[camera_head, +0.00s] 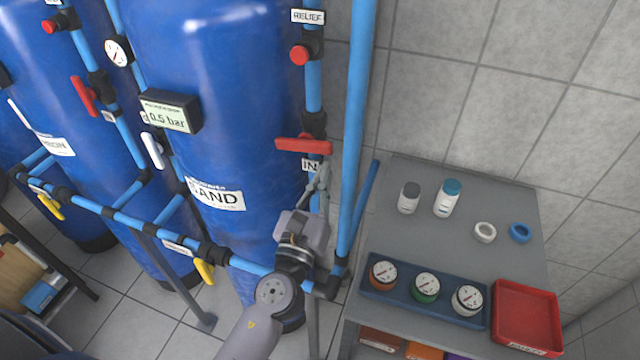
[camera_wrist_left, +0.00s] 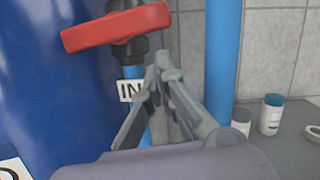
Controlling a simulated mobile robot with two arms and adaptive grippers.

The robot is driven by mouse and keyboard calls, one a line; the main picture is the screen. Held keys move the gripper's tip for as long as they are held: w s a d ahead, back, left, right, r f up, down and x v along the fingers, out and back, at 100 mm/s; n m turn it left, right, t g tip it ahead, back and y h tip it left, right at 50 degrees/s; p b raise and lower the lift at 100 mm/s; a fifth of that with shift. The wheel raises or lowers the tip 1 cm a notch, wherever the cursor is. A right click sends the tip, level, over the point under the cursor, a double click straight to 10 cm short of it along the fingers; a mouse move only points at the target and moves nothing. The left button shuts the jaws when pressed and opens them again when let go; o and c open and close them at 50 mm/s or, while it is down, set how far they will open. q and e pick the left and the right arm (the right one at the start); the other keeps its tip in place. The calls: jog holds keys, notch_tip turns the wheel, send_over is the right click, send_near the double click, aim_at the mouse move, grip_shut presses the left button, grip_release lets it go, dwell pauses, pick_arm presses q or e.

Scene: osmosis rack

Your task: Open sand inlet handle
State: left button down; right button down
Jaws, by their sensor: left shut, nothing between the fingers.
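The sand inlet handle (camera_head: 303,146) is a red lever on the blue vertical pipe right of the tank labelled SAND (camera_head: 215,195). It lies crosswise to the pipe, just above the white IN label (camera_head: 311,165). In the left wrist view the red handle (camera_wrist_left: 115,27) fills the upper left, with the IN label (camera_wrist_left: 131,91) below it. My left gripper (camera_head: 322,178) is shut and empty, pointing up just below the handle, in front of the pipe. In the left wrist view its fingertips (camera_wrist_left: 162,64) are together, right of the label and apart from the handle. My right gripper is not in view.
A grey table (camera_head: 400,240) at the right holds two bottles, two rings, a blue tray (camera_head: 372,290) with three gauges and a red tray (camera_head: 528,315). A thick blue pipe (camera_head: 355,130) stands close right of the gripper. A red RELIEF knob (camera_head: 299,55) sits above.

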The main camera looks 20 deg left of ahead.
pick_arm(q)
jog(key=shift+a+r+p, duration=0.1)
jog(key=shift+r+p, duration=0.2)
jog(key=shift+r, duration=0.35)
jog(key=shift+d+r+n+y, duration=0.2)
jog(key=shift+r+n+y, duration=0.05)
jog(key=shift+n, duration=0.5)
jog(key=shift+d+r+n+y, duration=0.15)
jog(key=shift+r+n+y, duration=0.1)
jog(key=shift+n, duration=0.5)
jog(key=shift+d+r+n+p, duration=0.35)
jog(key=shift+r+n+p, duration=0.05)
jog(key=shift+r+p, duration=0.35)
